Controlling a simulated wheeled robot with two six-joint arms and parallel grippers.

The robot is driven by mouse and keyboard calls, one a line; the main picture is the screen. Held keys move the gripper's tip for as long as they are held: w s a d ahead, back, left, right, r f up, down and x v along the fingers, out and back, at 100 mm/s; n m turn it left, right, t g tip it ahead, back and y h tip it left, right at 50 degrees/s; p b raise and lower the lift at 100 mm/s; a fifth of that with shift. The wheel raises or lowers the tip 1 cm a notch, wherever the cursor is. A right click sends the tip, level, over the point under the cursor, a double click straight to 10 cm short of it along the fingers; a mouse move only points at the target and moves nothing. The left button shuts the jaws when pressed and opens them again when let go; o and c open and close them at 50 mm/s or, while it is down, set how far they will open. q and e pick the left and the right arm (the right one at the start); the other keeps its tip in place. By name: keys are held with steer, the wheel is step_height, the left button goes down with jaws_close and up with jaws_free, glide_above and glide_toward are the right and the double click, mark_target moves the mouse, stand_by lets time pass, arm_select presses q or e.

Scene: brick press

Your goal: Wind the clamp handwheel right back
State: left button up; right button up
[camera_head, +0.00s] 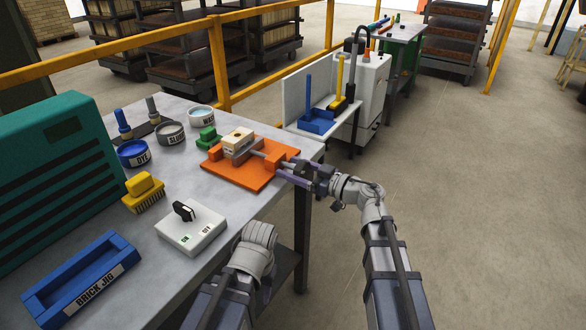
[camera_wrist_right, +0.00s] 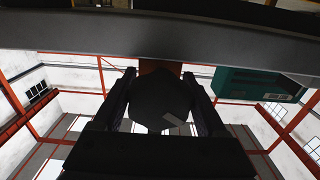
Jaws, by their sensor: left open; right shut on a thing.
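The clamp has an orange base plate (camera_head: 232,174) at the table's right edge, an orange end block (camera_head: 279,153) and a grey screw. A pale brick (camera_head: 236,137) sits behind its grey jaw (camera_head: 245,153). My right gripper (camera_head: 303,173) is at the screw's outer end, with its fingers on both sides of the dark handwheel. The wrist view shows the dark, many-sided handwheel (camera_wrist_right: 160,100) shut between the two fingers. My left gripper (camera_head: 258,238) is low beside the table's front edge, away from the clamp; its fingertips are hard to make out.
A switch box (camera_head: 190,229), a yellow brush (camera_head: 144,192), a blue brick jig (camera_head: 80,280), labelled bowls (camera_head: 134,153) and a teal case (camera_head: 60,165) stand on the table. A small green object (camera_head: 206,139) is beside the clamp. Open floor lies right.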

mark_target(306, 173)
steer(key=shift+n, duration=2.1)
steer(key=shift+c, duration=0.3)
steer(key=o, duration=1.3)
steer(key=shift+v, duration=4)
steer(key=shift+w, duration=0.1)
